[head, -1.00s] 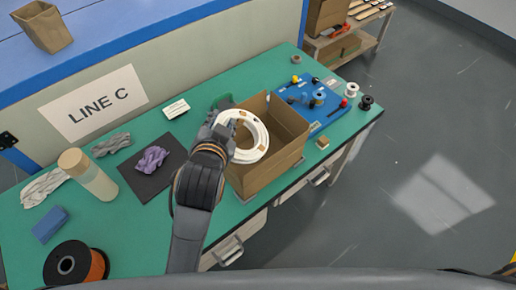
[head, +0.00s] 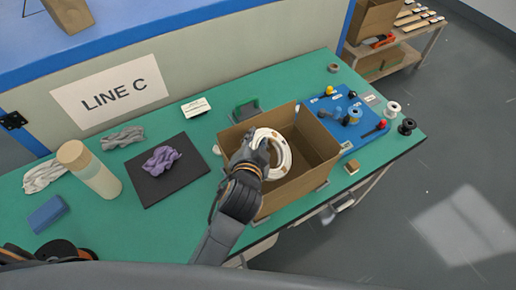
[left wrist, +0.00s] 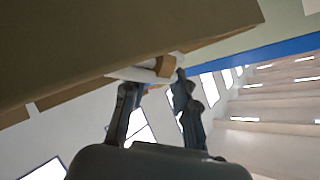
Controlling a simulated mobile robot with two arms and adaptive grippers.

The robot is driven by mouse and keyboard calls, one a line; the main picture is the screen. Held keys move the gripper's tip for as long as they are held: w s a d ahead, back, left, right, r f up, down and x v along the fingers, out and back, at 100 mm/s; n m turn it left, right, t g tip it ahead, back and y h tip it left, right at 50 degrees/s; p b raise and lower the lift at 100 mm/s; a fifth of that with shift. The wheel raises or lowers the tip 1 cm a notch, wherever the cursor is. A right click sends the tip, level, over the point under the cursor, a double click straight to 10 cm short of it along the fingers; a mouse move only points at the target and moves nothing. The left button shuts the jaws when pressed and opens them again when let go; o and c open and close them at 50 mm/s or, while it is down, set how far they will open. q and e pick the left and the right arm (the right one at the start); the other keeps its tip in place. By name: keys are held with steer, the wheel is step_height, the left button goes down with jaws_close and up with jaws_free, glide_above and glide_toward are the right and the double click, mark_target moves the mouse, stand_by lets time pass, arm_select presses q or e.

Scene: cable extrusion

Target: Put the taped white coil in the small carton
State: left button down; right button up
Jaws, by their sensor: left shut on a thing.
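The taped white coil (head: 281,158) is a ring with tan tape patches. My left gripper (head: 262,145) is shut on its left side, and it holds the coil over the opening of the small carton (head: 318,148). The carton is open-topped brown cardboard on the green table. In the left wrist view, a bit of the white coil with tan tape (left wrist: 160,68) sits between the fingers (left wrist: 155,90), beside a large brown cardboard wall. How deep the coil sits relative to the carton rim is hard to tell. My right gripper is not in view.
A blue board (head: 352,118) with small tools lies right of the carton, and white and black spools (head: 407,126) stand beyond it.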

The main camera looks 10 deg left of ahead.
arm_select(q)
step_height(320, 180, down, 3)
steer(key=shift+r, duration=0.1)
steer(key=shift+f+b, duration=0.3)
steer(key=shift+f, duration=0.7)
steer(key=c, duration=1)
jaws_free()
steer(key=shift+s, duration=0.1)
steer(key=shift+c, duration=0.2)
steer(key=shift+f, duration=0.15)
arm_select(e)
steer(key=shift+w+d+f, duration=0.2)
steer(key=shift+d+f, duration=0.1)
arm_select(q)
steer(key=r+b+v, duration=0.1)
steer(key=v, duration=1.1)
steer(key=shift+r, duration=0.3)
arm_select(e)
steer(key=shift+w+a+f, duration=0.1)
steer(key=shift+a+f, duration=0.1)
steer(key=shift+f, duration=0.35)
